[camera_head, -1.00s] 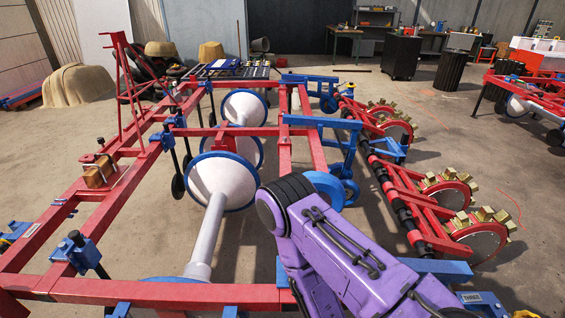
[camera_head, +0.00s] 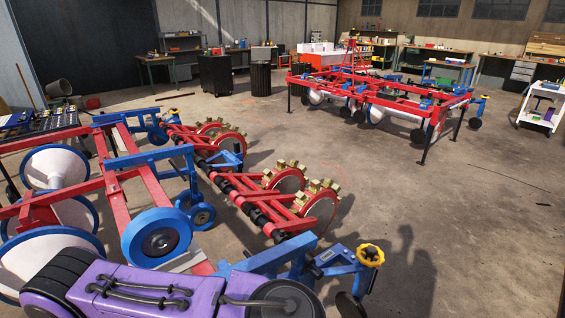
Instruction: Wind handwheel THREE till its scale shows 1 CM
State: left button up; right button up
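A yellow handwheel (camera_head: 370,254) sits at the right end of a blue arm (camera_head: 290,262) at the near right corner of the red and blue planter. A small pale label plate (camera_head: 326,257) is on that blue arm beside the handwheel. Its lettering is too small to read now, though a plate there read THREE a second ago. I cannot make out a scale. A dark disc wheel (camera_head: 350,305) is below the handwheel, cut by the bottom edge. My purple arm crosses the lower left. Neither gripper is in view.
Toothed punch wheels (camera_head: 288,180) on red frames stand behind the handwheel. White cones with blue rims (camera_head: 55,168) are at the left. Bare concrete floor (camera_head: 440,230) lies open to the right. A second planter (camera_head: 380,95) stands farther back.

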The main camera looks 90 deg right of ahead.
aim_at(371, 252)
jog(key=z, duration=3.55)
